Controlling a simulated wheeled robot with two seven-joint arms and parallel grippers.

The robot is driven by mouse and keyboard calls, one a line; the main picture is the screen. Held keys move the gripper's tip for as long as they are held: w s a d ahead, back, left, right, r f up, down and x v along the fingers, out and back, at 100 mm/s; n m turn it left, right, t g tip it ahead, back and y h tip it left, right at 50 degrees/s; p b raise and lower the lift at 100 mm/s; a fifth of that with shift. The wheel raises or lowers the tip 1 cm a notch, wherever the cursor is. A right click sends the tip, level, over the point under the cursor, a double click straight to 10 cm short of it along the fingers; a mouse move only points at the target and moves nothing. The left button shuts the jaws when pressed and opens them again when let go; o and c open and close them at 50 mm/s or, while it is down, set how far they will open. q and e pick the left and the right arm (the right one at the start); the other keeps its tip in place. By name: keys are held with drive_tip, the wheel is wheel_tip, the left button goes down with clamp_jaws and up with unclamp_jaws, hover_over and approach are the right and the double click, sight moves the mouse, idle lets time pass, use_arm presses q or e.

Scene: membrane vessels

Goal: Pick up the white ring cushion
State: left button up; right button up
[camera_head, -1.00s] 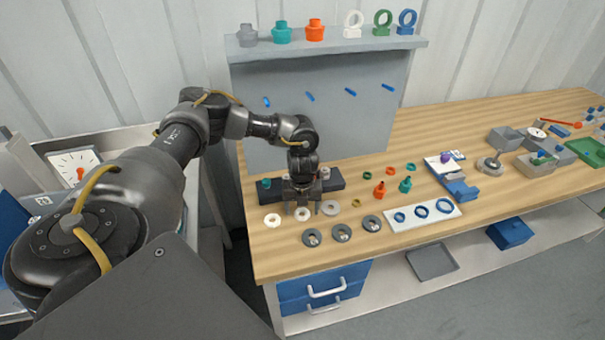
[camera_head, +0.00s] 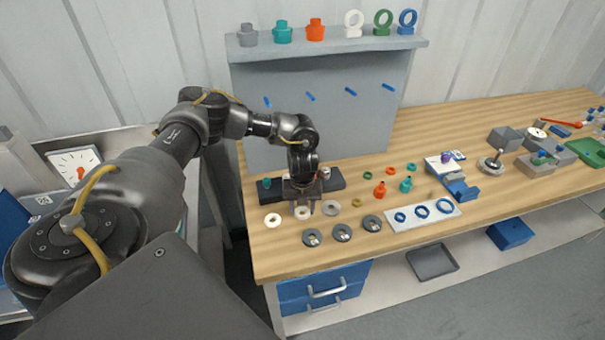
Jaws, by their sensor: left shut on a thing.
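Three pale flat rings lie in a row on the wooden bench: a white ring (camera_head: 272,220) at the left, a whitish ring (camera_head: 303,214) in the middle and a greyer ring (camera_head: 331,207) at the right. My left gripper (camera_head: 303,208) points straight down over the middle ring and is shut on it. The fingers cover part of that ring. It is at or very near the bench top; I cannot tell whether it is clear of it. My right gripper is not in view.
Several dark grey rings (camera_head: 342,233) lie just in front. A dark block (camera_head: 332,180) stands right behind the gripper. A white plate (camera_head: 400,225) with blue rings lies to the right. Small coloured fittings (camera_head: 380,190) stand behind it. A shelf (camera_head: 330,46) is above.

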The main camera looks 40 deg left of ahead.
use_arm(q)
drive_tip(key=shift+r+b, duration=0.3)
drive_tip(key=shift+r, duration=0.05)
drive_tip(key=w+d+r, duration=0.2)
drive_tip(key=d+r, duration=0.4)
drive_tip(key=r, duration=0.2)
drive_tip(key=w+d+r, duration=0.3)
drive_tip(key=d+r, duration=0.4)
drive_tip(key=shift+w+r, duration=0.25)
drive_tip(key=shift+r, duration=0.15)
